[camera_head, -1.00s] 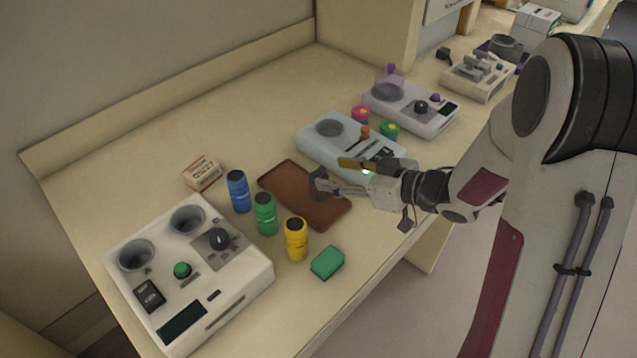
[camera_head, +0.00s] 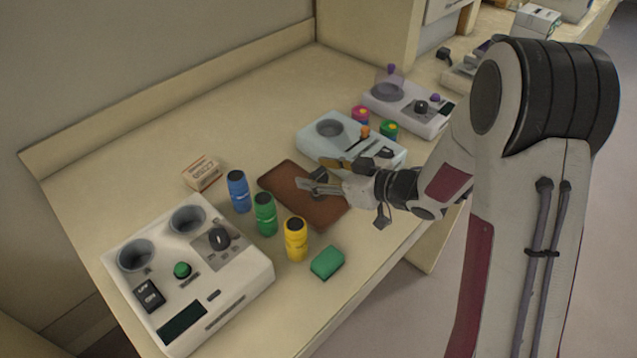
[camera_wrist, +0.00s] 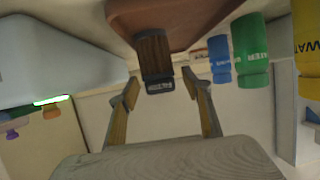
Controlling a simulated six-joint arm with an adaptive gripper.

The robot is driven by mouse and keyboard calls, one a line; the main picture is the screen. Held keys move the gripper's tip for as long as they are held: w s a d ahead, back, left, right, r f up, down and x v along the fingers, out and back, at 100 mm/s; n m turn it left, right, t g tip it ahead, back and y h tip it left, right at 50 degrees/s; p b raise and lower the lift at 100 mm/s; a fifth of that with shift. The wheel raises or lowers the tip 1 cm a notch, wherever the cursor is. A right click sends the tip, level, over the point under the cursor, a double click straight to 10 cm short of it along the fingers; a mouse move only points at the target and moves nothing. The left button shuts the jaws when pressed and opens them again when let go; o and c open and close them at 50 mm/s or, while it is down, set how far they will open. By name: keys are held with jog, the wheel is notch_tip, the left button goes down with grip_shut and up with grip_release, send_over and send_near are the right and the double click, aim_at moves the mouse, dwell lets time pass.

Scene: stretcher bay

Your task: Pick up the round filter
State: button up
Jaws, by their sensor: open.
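The round filter, a short cylinder with a ribbed brown side and a dark labelled end, stands on the brown tray (camera_head: 290,180). It shows best in the wrist view (camera_wrist: 154,55), where the picture is upside down and the label is too blurred to read. In the head view only a dark part of it (camera_head: 320,174) shows behind my fingers. My gripper (camera_head: 312,186) is open over the tray, close to the filter. In the wrist view its fingers (camera_wrist: 162,88) lie on either side of the filter's line, with gaps on both sides and nothing gripped.
Blue (camera_head: 239,191), green (camera_head: 265,214) and yellow (camera_head: 296,239) bottles stand left of the tray. A green block (camera_head: 327,263) lies near the front edge. A pale blue device (camera_head: 318,148) stands close behind my gripper. A white device (camera_head: 240,284) and a small box (camera_head: 202,173) are at left.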

jog(key=c, duration=1.2)
jog(key=shift+r, duration=0.1)
jog(key=shift+r, duration=4.95)
